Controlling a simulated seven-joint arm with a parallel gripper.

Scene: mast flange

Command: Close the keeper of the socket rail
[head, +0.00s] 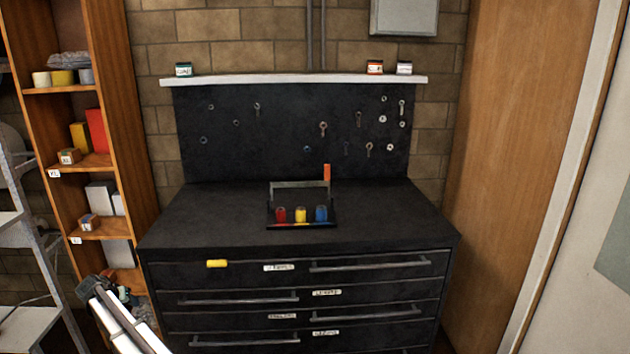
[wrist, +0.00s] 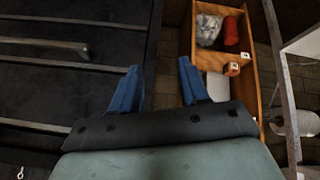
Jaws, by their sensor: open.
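The socket rail (head: 302,226) is a small dark tray near the middle of the black bench top in the head view. It holds a red socket (head: 281,215), a yellow socket (head: 300,215) and a blue socket (head: 321,214) in a row. The keeper (head: 298,184) is a grey bar standing raised behind and above the sockets, with an upright orange tab (head: 327,172) at its right end. My gripper (wrist: 158,85) shows two blue fingers spread apart with nothing between them. It is away from the rail, which is out of the wrist view.
The bench (head: 190,226) has drawers with protruding handles (head: 370,264) and a yellow piece (head: 217,264) on its front. A wooden shelf unit (head: 130,150) and a ladder (head: 40,250) stand at left. A pegboard (head: 290,130) and white ledge (head: 290,79) are behind. The bench top around the rail is clear.

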